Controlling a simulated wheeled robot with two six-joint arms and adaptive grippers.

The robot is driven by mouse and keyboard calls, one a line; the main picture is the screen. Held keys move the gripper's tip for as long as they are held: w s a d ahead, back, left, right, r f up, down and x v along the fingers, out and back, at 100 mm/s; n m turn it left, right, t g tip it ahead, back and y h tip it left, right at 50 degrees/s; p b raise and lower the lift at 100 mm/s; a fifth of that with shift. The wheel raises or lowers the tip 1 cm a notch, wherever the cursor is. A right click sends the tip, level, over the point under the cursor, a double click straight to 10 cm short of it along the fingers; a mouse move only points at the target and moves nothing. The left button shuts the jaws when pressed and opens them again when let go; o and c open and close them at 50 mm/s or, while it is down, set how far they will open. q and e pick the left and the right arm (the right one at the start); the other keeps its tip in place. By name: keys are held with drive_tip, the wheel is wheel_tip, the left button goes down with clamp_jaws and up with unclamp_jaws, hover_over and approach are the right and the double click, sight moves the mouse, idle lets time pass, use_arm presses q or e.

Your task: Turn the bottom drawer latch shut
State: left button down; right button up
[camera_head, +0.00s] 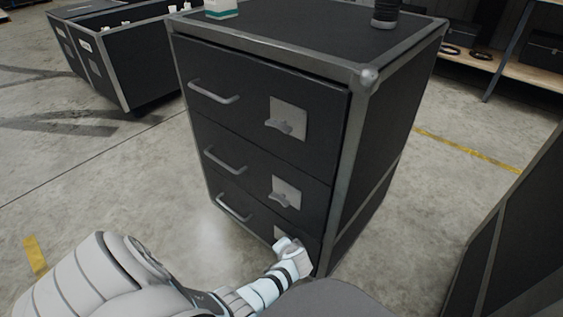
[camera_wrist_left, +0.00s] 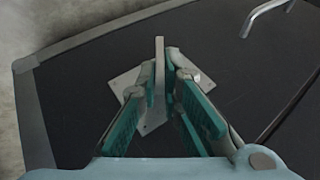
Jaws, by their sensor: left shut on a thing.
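The black cabinet (camera_head: 250,130) has three drawers, each with a bar handle at left and a square metal latch plate at right. The bottom drawer (camera_head: 260,218) looks closed. Its latch plate (camera_head: 280,233) is mostly hidden behind my left gripper (camera_head: 292,252) in the head view. In the left wrist view, the plate (camera_wrist_left: 122,83) looks tilted and the latch's grey turn piece (camera_wrist_left: 159,64) stands up between the teal finger pads of my left gripper (camera_wrist_left: 161,80), which is shut on it. My right gripper is not in view.
The middle latch (camera_head: 284,193) and top latch (camera_head: 287,121) sit above the gripper. A dark panel (camera_head: 510,230) stands at right. Open floor lies left of the cabinet.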

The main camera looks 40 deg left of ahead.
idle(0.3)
use_arm(q)
drive_tip(key=c, duration=1.8)
unclamp_jaws()
drive_tip(key=shift+o, duration=0.2)
wheel_tip(320, 180, up, 10)
drive_tip(key=shift+f, duration=0.1)
